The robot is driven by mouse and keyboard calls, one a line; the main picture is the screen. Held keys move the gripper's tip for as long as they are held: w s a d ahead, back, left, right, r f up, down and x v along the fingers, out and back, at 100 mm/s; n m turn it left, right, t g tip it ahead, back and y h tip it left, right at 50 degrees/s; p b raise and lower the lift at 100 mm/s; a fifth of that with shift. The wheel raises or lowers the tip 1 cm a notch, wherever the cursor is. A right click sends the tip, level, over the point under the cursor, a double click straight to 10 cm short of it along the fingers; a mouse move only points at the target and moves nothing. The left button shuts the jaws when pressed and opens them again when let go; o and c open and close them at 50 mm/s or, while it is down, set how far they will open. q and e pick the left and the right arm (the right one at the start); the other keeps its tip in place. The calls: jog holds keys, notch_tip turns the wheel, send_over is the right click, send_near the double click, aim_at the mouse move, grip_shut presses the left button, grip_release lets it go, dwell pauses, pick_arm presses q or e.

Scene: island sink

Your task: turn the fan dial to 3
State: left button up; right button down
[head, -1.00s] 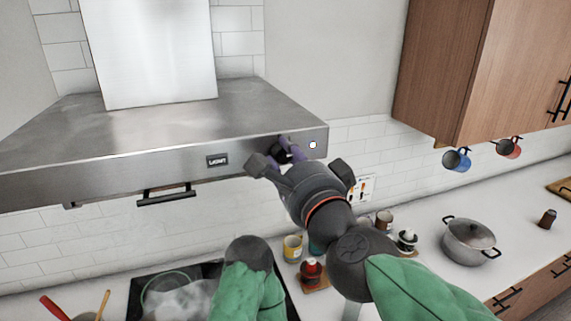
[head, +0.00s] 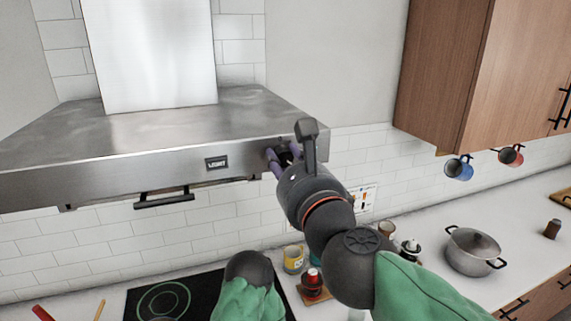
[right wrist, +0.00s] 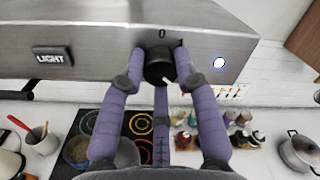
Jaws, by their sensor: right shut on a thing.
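The fan dial (right wrist: 158,64) is a round black knob on the front face of the steel range hood (head: 130,168). In the right wrist view, a 0 and a 1 show above it, and a short white mark shows on its lower right edge. My right gripper (head: 283,157) is at the hood's right end. It is shut on the dial, with purple fingers (right wrist: 160,66) against its left and right sides. In the head view, the gripper mostly hides the dial. A 3 is not readable. My left gripper is not in view.
A LIGHT button (right wrist: 53,57) is left of the dial, and a round white button with a blue rim (right wrist: 218,62) is right of it. A black handle (head: 164,198) hangs under the hood's front. A cooktop (head: 190,292) lies below. A wooden cabinet (head: 455,70) is at right.

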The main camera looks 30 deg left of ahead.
jog(key=shift+w+f+m, duration=0.1)
jog(key=shift+f+m, duration=0.05)
jog(key=shift+m, duration=0.45)
jog(key=c, duration=1)
grip_release()
jog(key=shift+o, duration=0.5)
jog(key=shift+w, duration=0.1)
jog(key=shift+s+d, duration=0.1)
jog(key=shift+s, duration=0.15)
jog(key=v, duration=1.1)
jog(key=shift+d, duration=0.3)
jog(key=shift+s, duration=0.15)
